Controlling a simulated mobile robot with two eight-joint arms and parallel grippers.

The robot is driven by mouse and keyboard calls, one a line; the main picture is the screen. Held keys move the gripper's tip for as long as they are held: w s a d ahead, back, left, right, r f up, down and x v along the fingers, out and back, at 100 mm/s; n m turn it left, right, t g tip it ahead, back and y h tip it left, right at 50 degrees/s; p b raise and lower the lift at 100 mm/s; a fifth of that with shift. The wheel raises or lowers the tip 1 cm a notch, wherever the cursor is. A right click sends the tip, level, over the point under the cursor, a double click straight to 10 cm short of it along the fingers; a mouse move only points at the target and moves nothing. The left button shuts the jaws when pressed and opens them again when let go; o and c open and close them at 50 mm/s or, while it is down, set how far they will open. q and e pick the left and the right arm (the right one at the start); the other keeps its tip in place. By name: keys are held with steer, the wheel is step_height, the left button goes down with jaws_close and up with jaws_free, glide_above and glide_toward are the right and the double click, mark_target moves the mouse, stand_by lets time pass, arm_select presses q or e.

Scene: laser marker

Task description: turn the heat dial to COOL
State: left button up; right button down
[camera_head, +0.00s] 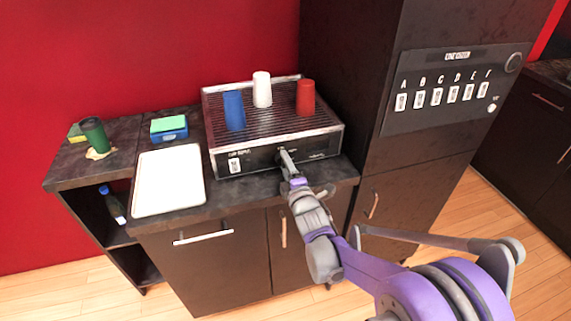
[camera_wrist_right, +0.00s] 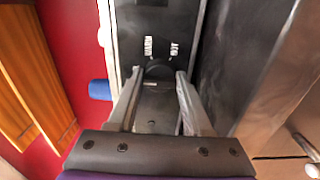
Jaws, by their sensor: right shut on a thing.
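The heat dial (camera_wrist_right: 158,69) is a dark round knob on the black front panel of a ribbed-top machine (camera_head: 225,165). Two small white labels beside the dial show in the right wrist view, too small to read, so I cannot tell its setting. My right gripper (camera_wrist_right: 159,75) has its two fingertips on either side of the dial, shut on it. In the head view my right gripper (camera_head: 285,157) reaches the machine's front panel and mostly hides the dial. My left gripper is not in view.
Blue (camera_head: 234,110), white (camera_head: 262,90) and red (camera_head: 306,97) cups stand upside down on the machine's top. A white tray (camera_head: 168,180) lies left of it on the counter. A green cup (camera_head: 94,134) stands farther left. A tall dark cabinet (camera_head: 427,150) stands at the right.

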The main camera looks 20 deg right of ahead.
steer(key=shift+n, duration=0.3)
steer(key=shift+c, duration=1.6)
jaws_free()
steer(key=s, duration=1.1)
steer(key=shift+d, duration=0.2)
